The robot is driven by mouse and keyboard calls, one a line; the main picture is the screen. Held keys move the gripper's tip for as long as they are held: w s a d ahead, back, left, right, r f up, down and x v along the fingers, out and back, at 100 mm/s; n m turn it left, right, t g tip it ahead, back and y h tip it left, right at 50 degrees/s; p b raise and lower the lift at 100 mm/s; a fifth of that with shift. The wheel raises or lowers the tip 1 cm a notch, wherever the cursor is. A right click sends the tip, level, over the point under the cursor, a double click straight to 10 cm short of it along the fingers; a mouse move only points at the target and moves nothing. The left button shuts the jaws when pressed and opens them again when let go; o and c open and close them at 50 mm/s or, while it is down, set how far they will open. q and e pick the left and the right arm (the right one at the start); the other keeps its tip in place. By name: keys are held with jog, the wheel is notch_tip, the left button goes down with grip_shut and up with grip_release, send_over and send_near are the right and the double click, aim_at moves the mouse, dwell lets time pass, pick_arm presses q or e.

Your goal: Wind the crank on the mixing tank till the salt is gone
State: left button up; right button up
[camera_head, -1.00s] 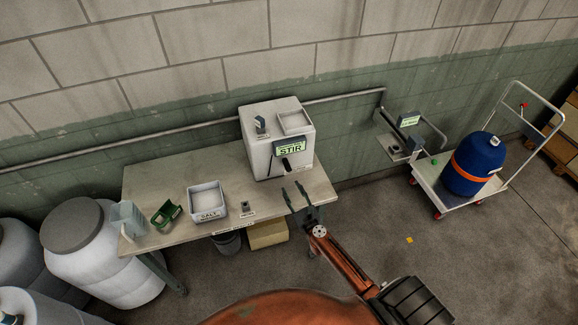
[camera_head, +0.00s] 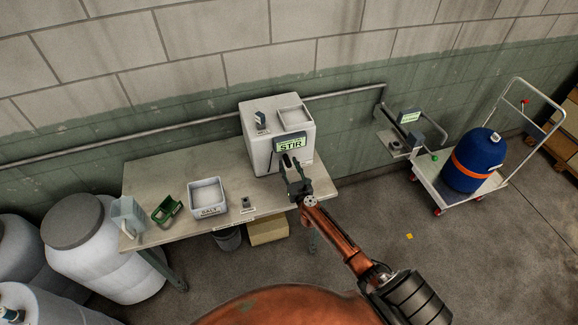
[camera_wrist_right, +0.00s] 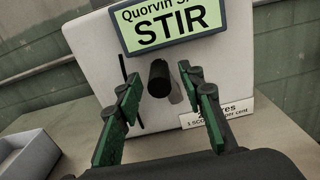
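The mixing tank (camera_head: 258,150) is a pale box on the table, with a green STIR display (camera_head: 290,145) on its front. It also fills the right wrist view (camera_wrist_right: 88,42). The crank's dark round handle (camera_wrist_right: 158,80) sticks out below the display in the right wrist view; in the head view my gripper largely hides it. My right gripper (camera_head: 291,168) is at the tank's front. Its fingers are open, one on each side of the handle, with gaps visible. Whether the handle is fully between the fingertips in depth is unclear. My left gripper is out of view. The tank's inside is not visible.
On the table (camera_head: 180,165) stand a salt bin (camera_head: 208,212), a green scoop (camera_head: 166,212) and a clear jug (camera_head: 128,215). White drums (camera_head: 95,250) stand at left. A cart (camera_head: 430,180) with a blue drum (camera_head: 473,165) stands right. Floor between table and cart is mostly clear.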

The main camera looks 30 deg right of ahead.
jog(key=shift+c, duration=0.6)
grip_shut()
jog(key=shift+a, duration=0.1)
